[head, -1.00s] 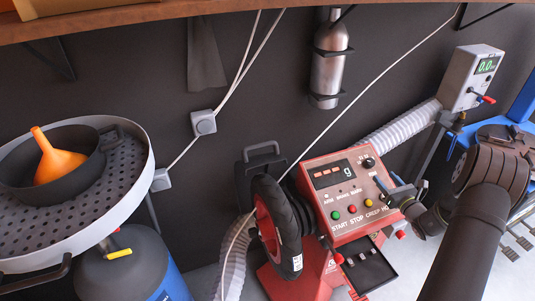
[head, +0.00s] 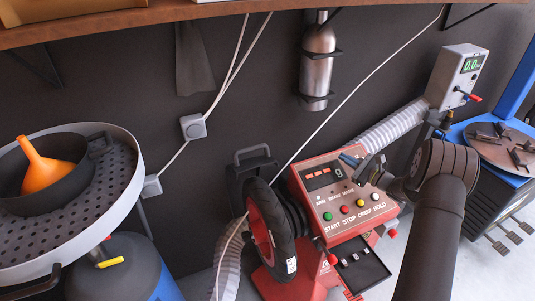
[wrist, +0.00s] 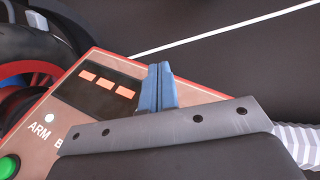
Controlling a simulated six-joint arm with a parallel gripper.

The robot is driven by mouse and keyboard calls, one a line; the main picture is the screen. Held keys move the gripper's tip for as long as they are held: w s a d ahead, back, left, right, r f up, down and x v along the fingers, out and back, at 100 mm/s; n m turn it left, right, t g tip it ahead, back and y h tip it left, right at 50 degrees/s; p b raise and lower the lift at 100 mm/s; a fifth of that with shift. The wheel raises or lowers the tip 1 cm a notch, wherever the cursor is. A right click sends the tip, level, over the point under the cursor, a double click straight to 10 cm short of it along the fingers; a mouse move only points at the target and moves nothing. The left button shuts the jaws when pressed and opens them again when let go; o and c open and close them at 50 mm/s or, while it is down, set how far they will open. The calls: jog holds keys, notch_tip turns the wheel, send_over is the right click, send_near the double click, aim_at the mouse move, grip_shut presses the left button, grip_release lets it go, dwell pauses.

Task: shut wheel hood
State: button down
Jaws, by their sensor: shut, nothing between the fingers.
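The wheel balancer is a red machine with a sloped control panel (head: 345,195). A wheel with a black tyre and red rim (head: 272,225) is mounted at its left. A dark hood with a loop handle (head: 252,170) stands upright behind the wheel, raised clear of it; its lower part is hidden by the tyre. My gripper (head: 350,160) is shut and empty, over the upper right of the panel, to the right of the hood and apart from it. In the wrist view my blue fingertips (wrist: 157,85) are together in front of the panel's display.
A tray of small parts (head: 362,270) juts from the machine's front. At left stands a drain pan with an orange funnel (head: 45,165). A grey gauge box (head: 458,75) and ribbed hose (head: 385,130) are at right. A cable runs diagonally above the hood.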

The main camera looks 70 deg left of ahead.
jog(key=s+a+r+n+g+h, duration=0.1)
jog(key=s+a+n+g+h, duration=0.1)
jog(key=s+a+n+h, duration=0.1)
jog(key=s+a+r+n+g+h, duration=0.2)
jog(key=s+a+n+h, duration=0.1)
jog(key=s+n, duration=0.3)
jog(key=s+a+r+n+g+h, duration=0.1)
jog(key=s+a+n+g+h, duration=0.2)
jog(key=s+n, duration=0.2)
jog(key=shift+s+r+n, duration=0.15)
jog(key=shift+s+n, duration=0.1)
jog(key=shift+n, duration=0.85)
jog(key=shift+s+a+n+h, duration=0.1)
jog(key=shift+s+n+h, duration=0.2)
jog(key=shift+s+h, duration=0.15)
jog(key=x, duration=1)
jog(key=shift+s+d+r, duration=0.1)
jog(key=shift+d+r, duration=0.2)
jog(key=shift+d, duration=0.35)
jog(key=shift+s+d+r, duration=0.1)
jog(key=shift+d+r, duration=0.15)
jog(key=shift+d, duration=0.4)
jog(key=shift+d+r, duration=0.3)
jog(key=shift+d, duration=0.3)
